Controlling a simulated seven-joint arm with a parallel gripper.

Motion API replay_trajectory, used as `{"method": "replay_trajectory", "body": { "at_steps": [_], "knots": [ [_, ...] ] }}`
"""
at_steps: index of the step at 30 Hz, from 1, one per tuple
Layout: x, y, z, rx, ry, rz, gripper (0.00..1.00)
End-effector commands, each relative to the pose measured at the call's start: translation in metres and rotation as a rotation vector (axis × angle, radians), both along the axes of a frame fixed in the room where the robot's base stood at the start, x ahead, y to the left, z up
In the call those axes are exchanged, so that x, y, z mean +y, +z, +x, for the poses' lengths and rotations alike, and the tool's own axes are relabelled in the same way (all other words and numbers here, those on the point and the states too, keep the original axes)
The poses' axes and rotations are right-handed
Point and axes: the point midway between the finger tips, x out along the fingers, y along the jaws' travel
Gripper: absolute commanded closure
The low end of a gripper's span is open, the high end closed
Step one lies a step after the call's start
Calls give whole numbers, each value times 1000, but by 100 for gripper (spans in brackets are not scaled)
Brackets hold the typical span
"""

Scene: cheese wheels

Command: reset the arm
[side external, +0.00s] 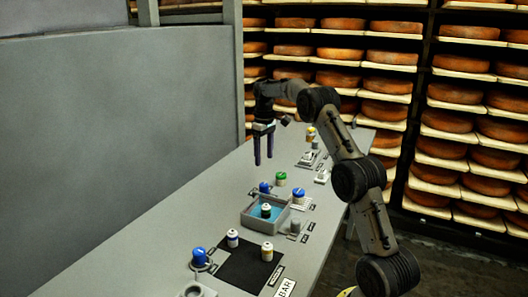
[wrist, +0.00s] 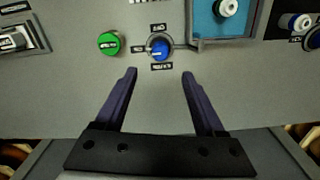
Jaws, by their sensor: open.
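My gripper (side external: 264,148) is open and empty. In the side external view it hangs in the air over the far part of the grey table (side external: 150,215), fingers pointing down, with my arm bent over from the right. In the wrist view my two dark fingers (wrist: 159,75) are spread apart with nothing between them. A blue knob (wrist: 160,48) on the table shows just past and between the fingertips. A green-topped can (wrist: 110,43) is to its left. I cannot tell the exact height above the table.
A blue-lined tray (side external: 247,220) holds a can (side external: 266,210). Two cans (side external: 233,238) (side external: 267,251) stand on a black mat (side external: 236,272), with a blue knob (side external: 199,257) beside it. Small fixtures line the table's right edge. Cheese shelves (side external: 460,140) stand behind, a grey wall at left.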

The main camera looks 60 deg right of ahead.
Motion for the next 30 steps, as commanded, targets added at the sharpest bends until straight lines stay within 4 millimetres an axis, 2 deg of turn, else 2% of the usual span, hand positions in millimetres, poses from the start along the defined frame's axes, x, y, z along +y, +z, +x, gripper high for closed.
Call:
{"method": "replay_trajectory", "body": {
  "at_steps": [6,18,21,23,26,30],
  "knots": [
    [0,14,0,0,0,0,28],
    [0,14,0,1,0,0,28],
    [6,16,5,-2,14,-1,28],
    [14,29,10,-20,32,-16,28],
    [38,69,21,-74,77,-54,28],
    [102,131,14,-141,171,-93,28]
  ]
}}
